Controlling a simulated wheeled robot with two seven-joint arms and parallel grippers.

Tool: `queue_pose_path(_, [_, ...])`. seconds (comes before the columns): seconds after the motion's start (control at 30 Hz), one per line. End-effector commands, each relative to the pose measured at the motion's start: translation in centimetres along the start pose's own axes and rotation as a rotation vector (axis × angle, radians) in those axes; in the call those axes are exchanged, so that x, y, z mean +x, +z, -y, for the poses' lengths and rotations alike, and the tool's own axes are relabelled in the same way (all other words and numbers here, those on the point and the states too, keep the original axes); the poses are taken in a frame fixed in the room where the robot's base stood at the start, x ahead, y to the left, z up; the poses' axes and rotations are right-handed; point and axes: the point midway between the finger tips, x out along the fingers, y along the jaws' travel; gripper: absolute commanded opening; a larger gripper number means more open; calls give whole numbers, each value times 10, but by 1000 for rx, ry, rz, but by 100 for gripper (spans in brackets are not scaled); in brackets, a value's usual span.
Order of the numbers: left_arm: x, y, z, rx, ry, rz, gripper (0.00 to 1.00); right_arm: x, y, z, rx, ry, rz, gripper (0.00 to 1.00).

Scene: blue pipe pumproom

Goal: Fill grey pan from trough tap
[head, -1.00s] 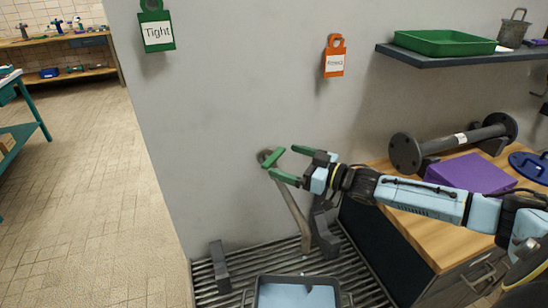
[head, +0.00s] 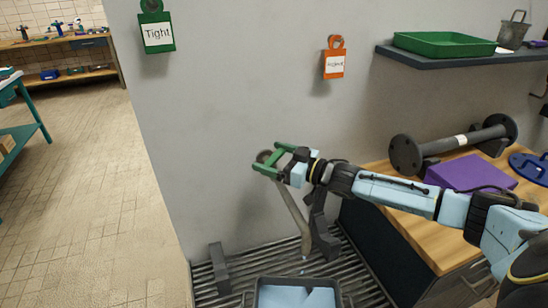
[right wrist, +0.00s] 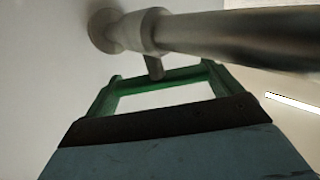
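The trough tap comes out of the wall with a pale slanting spout (head: 293,212) and a green cross handle (head: 268,157). My right gripper (head: 266,157) is open, its green fingers at either end of the handle. In the right wrist view, the handle (right wrist: 162,79) spans the gap between the fingers (right wrist: 160,92); I cannot tell whether they touch it. A short stem (right wrist: 154,66) joins the handle to the tap body (right wrist: 150,30). The grey pan (head: 255,297) sits under the spout, cut off by the picture's bottom edge. Its inside looks light blue. My left gripper is out of view.
The pan rests over a slatted trough grate (head: 225,290) with dark brackets beside it. A wooden bench (head: 425,235) at right holds a purple block (head: 470,172) and a flanged pipe (head: 455,142). A shelf (head: 430,61) with a green tray hangs above. The floor at left is clear.

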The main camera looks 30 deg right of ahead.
Motion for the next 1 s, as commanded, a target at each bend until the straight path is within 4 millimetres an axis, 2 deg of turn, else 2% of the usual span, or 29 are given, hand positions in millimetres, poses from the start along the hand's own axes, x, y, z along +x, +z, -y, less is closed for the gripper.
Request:
queue_pose_path(0.1, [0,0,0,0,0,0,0,0,0,0,0,-1,0,68])
queue_pose_path(0.5, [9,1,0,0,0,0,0,1,-1,0,-4,-110,-5,68])
queue_pose_path(0.9, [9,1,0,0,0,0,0,0,-1,0,1,-126,-2,68])
queue_pose_path(0.93, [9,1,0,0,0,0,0,0,-1,0,1,-126,-2,95])
queue_pose_path(1.0, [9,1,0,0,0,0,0,0,-1,0,1,-126,-1,100])
